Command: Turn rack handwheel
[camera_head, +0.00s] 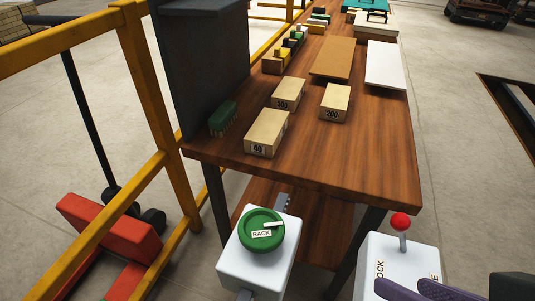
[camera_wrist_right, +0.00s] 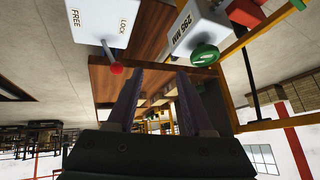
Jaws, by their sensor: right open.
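The rack handwheel (camera_head: 258,232) is a green disc with a white RACK label and a small pale handle, on top of a white box (camera_head: 262,271) in front of the table. In the right wrist view the green wheel (camera_wrist_right: 205,55) shows at upper right, beyond my fingertips. My right gripper (camera_head: 405,288) is at the bottom right of the head view, its purple fingers apart and partly cut off by the frame. It is open and empty, to the right of the handwheel and not touching it; the fingers also show in the wrist view (camera_wrist_right: 154,72). My left gripper is out of view.
A white lock box (camera_head: 385,262) with a red-knobbed lever (camera_head: 401,223) stands between my right gripper and the table. The wooden table (camera_head: 385,165) holds numbered blocks (camera_head: 267,131), a green brush (camera_head: 223,118) and boards. A yellow frame (camera_head: 150,90) runs along the left.

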